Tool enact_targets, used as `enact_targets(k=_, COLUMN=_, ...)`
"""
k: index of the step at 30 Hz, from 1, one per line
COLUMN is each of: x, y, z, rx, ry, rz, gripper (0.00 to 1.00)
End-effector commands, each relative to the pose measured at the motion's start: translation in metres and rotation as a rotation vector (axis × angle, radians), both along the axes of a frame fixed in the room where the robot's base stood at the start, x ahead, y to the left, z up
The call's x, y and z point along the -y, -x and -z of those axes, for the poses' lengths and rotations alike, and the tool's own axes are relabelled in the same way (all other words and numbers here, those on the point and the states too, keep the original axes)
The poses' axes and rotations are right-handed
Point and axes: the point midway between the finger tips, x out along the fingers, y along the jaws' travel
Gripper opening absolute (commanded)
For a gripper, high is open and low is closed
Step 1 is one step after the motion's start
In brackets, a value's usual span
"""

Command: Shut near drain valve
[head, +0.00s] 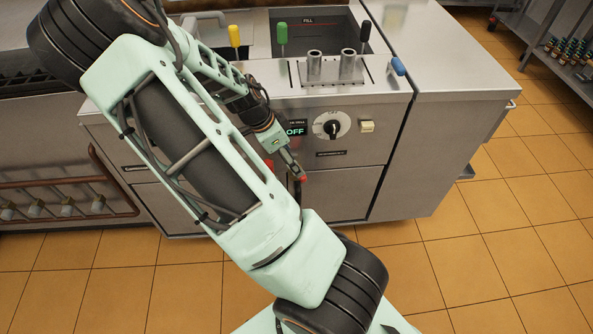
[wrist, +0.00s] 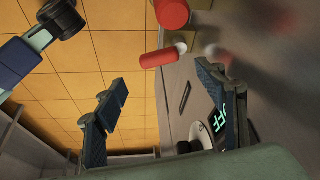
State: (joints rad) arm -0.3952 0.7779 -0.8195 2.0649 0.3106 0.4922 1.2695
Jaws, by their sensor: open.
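The valve bodies are mostly hidden, and I cannot tell which grip is the near drain valve.
The front panel has a dark knob (head: 333,128) and a lit OFF display (head: 295,130) close to my gripper. The tiled floor (head: 480,260) at right is clear.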

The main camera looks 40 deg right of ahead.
Motion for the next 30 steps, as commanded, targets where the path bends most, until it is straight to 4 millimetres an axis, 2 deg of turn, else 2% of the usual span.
enact_targets(k=1, x=0.005, y=0.003, z=0.013, rx=-0.004, ry=0.0, rz=0.004, gripper=0.65)
enact_targets(k=3, x=0.01, y=0.003, z=0.025, rx=-0.002, ry=-0.001, rz=0.002, gripper=0.65)
enact_targets(k=9, x=0.021, y=0.005, z=0.052, rx=-0.001, ry=0.001, rz=0.0, gripper=0.65)
enact_targets(k=14, x=0.024, y=0.005, z=0.06, rx=-0.001, ry=0.0, rz=-0.002, gripper=0.65)
enact_targets(k=22, x=0.025, y=0.005, z=0.061, rx=0.0, ry=0.0, rz=-0.002, gripper=0.65)
enact_targets(k=23, x=0.025, y=0.005, z=0.061, rx=0.0, ry=0.0, rz=-0.002, gripper=0.63)
enact_targets(k=30, x=0.024, y=0.006, z=0.061, rx=0.0, ry=0.0, rz=-0.002, gripper=0.37)
